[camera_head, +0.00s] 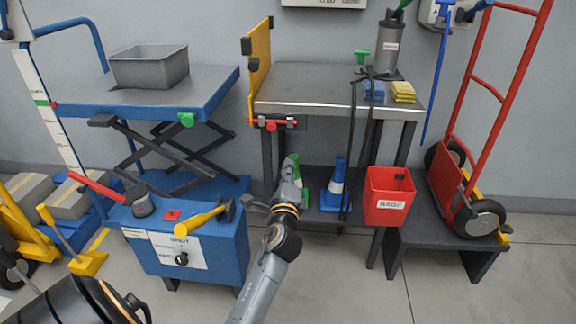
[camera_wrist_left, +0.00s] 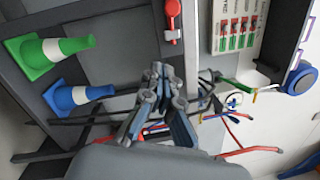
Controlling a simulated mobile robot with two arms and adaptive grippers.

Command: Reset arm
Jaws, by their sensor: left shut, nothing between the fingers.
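My left arm rises from the bottom middle of the head view, and its gripper (camera_head: 289,174) points away from me in front of the workbench (camera_head: 310,85). In the left wrist view the gripper's fingers (camera_wrist_left: 164,74) are together, with nothing between them. The gripper appears close to the green cone (camera_head: 304,171), partly covering it, and left of the blue cone (camera_head: 335,187). I cannot tell the exact distance to them. My right gripper is not in view.
A blue box (camera_head: 215,245) with a yellow-handled hammer (camera_head: 199,221) stands left of my arm. A blue lift table (camera_head: 95,103) carries a grey bin (camera_head: 150,70). A red bin (camera_head: 388,198) and red hand truck (camera_head: 497,95) stand right. Open floor (camera_head: 470,285) lies front right.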

